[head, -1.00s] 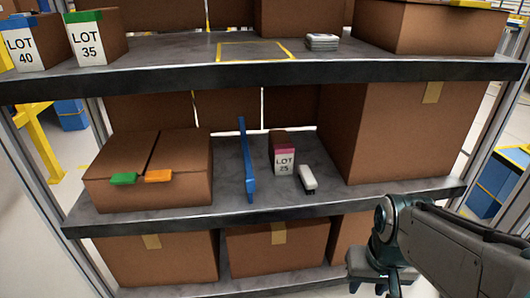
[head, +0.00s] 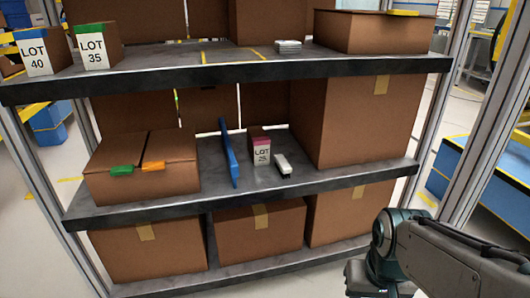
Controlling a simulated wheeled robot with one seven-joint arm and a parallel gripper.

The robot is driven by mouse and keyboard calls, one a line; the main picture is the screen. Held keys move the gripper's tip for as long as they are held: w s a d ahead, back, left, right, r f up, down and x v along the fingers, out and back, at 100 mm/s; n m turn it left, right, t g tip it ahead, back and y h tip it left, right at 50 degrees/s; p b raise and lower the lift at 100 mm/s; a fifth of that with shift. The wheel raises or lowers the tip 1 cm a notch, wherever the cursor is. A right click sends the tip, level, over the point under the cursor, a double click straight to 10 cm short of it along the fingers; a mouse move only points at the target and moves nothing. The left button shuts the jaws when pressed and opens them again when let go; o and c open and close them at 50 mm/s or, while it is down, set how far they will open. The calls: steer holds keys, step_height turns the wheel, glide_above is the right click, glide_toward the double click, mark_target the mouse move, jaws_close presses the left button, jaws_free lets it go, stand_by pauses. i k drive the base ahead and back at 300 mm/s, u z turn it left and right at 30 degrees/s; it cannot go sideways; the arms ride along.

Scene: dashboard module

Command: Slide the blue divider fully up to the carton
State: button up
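The blue divider (head: 230,155) stands upright on the middle shelf board (head: 215,192). To its left is a closed brown carton (head: 140,188) with a green and an orange tab at its front edge. A strip of bare shelf separates them. To its right is a small carton labelled LOT 25 (head: 262,155), also apart from it by a gap. My gripper (head: 362,278) is low at the right, in front of the bottom shelf, well away from the divider. It touches nothing that I can see, and its fingers are not clear.
A white device (head: 283,165) lies right of the LOT 25 carton. A tall carton (head: 365,120) fills the right of that shelf. The upper shelf's front edge (head: 230,75) runs above the divider. Shelf posts (head: 440,120) stand at the sides.

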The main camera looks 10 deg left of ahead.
mark_target(234, 168)
steer(key=z, duration=0.2)
steer(key=i, duration=0.7)
steer(key=u, duration=2.05)
